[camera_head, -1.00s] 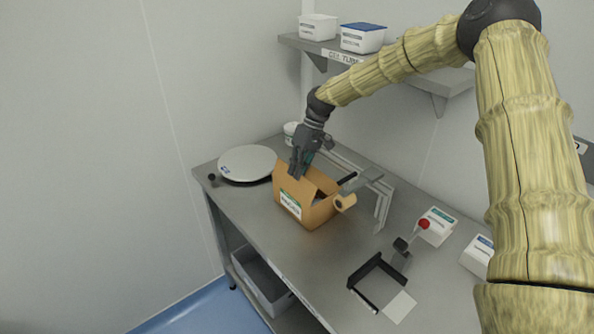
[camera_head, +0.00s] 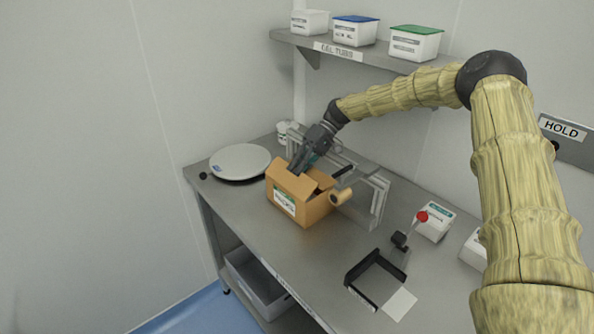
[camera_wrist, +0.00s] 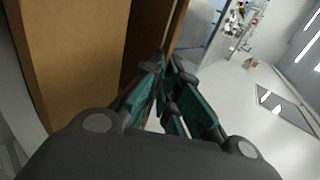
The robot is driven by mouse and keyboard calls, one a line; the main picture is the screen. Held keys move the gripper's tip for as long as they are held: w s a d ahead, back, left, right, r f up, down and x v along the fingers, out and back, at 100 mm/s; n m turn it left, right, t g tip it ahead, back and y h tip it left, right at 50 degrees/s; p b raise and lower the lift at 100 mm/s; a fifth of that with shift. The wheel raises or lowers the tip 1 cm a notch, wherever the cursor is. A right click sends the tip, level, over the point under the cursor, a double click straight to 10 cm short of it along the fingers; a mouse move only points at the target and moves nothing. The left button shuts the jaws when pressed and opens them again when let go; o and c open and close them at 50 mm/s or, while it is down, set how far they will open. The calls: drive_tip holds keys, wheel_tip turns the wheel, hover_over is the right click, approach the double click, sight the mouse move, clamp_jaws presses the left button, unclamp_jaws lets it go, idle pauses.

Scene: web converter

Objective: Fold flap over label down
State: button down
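The open cardboard box (camera_head: 312,211) stands on the steel bench, with a white and green label (camera_head: 284,200) on its front left face. The flap (camera_head: 285,178) above the label stands up, tilted. My gripper (camera_head: 294,172) is at the top of the box, just behind that flap, pointing down and left. In the wrist view, its teal fingertips (camera_wrist: 167,67) come together beside brown cardboard (camera_wrist: 75,50). I see nothing clearly held between them. Whether they touch the flap is hidden.
A round pale plate (camera_head: 240,160) lies left of the box. A tape roll (camera_head: 341,197) and a metal frame (camera_head: 373,200) are close on its right. A black bracket (camera_head: 362,268) lies nearer the front. A shelf with tubs (camera_head: 355,33) hangs above.

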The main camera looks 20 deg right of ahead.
idle(0.4)
drive_tip(key=c, duration=1.7)
unclamp_jaws()
drive_tip(key=shift+r, duration=0.1)
wheel_tip(320, 180, up, 10)
drive_tip(key=shift+d+f, duration=0.1)
drive_tip(key=shift+f, duration=0.05)
